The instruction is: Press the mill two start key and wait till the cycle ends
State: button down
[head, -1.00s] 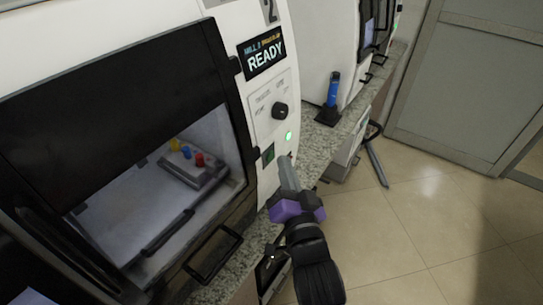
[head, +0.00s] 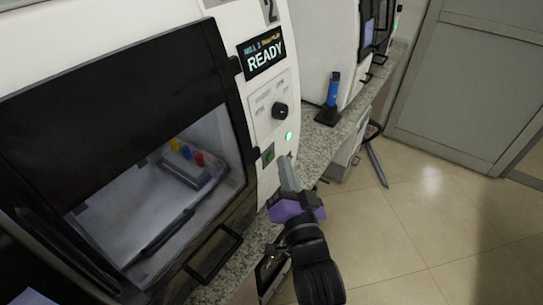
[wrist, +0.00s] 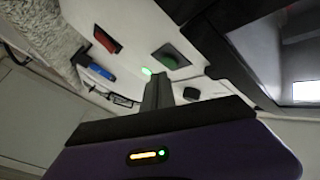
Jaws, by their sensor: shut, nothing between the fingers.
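Mill two is the white machine with a display (head: 264,56) that reads READY.
The mill's dark-framed door (head: 120,110) has a window onto a fixture with yellow, blue and red parts. A black door handle (head: 215,255) juts out below. A blue tool in a black stand (head: 328,117) is on the granite counter. Open tiled floor (head: 420,235) lies right.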

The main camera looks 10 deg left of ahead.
jog(key=shift+w+a+b, duration=0.25)
jog(key=shift+a+b, duration=0.5)
jog(key=shift+b, duration=0.4)
dwell(0.7)
dwell(0.3)
jog(key=shift+s+d+p, duration=0.25)
jog(key=shift+d+p, duration=0.45)
jog(key=d+p, duration=0.1)
jog(key=s+d+p, duration=0.1)
jog(key=d, duration=0.1)
jog(key=d+p, duration=0.1)
jog(key=shift+s+d+r, duration=0.1)
jog(key=shift+s+d, duration=0.25)
jog(key=shift+s, duration=0.05)
dwell(0.6)
